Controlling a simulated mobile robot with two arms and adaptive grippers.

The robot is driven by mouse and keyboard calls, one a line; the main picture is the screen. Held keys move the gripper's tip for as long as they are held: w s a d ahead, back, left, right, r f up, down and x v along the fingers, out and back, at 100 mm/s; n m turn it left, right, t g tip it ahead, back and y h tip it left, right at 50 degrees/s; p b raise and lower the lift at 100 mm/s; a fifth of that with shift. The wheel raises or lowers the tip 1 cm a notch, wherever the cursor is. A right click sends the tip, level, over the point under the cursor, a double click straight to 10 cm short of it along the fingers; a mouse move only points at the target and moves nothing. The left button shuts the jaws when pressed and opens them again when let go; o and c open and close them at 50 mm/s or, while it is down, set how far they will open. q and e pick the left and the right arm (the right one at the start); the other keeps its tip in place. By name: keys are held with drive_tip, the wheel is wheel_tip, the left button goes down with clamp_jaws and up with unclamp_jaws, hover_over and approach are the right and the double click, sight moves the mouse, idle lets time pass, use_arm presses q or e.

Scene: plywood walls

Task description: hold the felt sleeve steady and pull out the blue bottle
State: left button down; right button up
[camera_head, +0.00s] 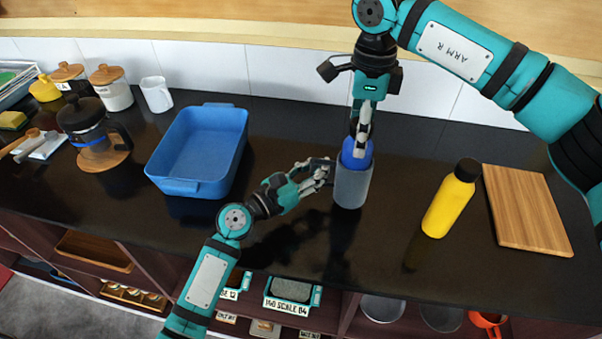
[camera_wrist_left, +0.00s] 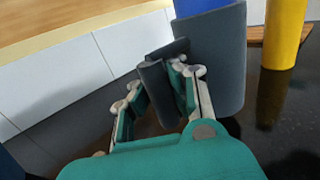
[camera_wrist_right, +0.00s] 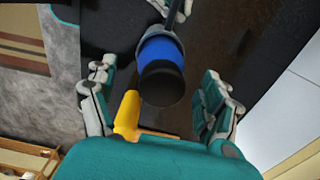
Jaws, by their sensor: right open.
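The blue bottle (camera_head: 357,160) stands upright in the grey felt sleeve (camera_head: 352,186), with only its upper part showing. In the right wrist view its dark cap (camera_wrist_right: 161,86) lies between my fingers. My right gripper (camera_head: 361,130) is open, pointing down over the bottle, with fingers apart on both sides and not closed on it. My left gripper (camera_head: 326,172) is at the sleeve's left side. In the left wrist view its fingers are closed around a dark upright handle (camera_wrist_left: 157,95) beside the sleeve (camera_wrist_left: 222,65).
A blue tray (camera_head: 190,186) is to the left, with a coffee press (camera_head: 92,130) and jars (camera_head: 110,88) beyond. The tiled wall (camera_head: 290,75) is close behind. The front counter is clear.

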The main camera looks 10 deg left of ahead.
sight(355, 163)
use_arm(q)
drive_tip(key=shift+f, duration=1.15)
drive_tip(key=shift+f, duration=0.3)
idle(0.6)
use_arm(e)
drive_tip(key=n, duration=0.4)
drive_tip(key=s+n+t, duration=0.1)
drive_tip(key=n, duration=0.1)
drive_tip(key=shift+s+d+r+n, duration=0.1)
drive_tip(key=shift+d+r+n, duration=0.15)
drive_tip(key=shift+r+n, duration=0.15)
drive_tip(key=n, duration=0.3)
drive_tip(key=s+n+t, duration=0.1)
drive_tip(key=n, duration=0.1)
drive_tip(key=shift+d+r+y, duration=0.15)
drive_tip(key=shift+r+y, duration=0.25)
wheel_tip(355, 163, down, 9)
drive_tip(key=w+n+t, duration=0.2)
drive_tip(key=n, duration=0.8)
drive_tip(key=shift+a+y, duration=0.4)
drive_tip(key=shift+a, duration=0.05)
drive_tip(key=shift+w, duration=0.15)
clamp_jaws()
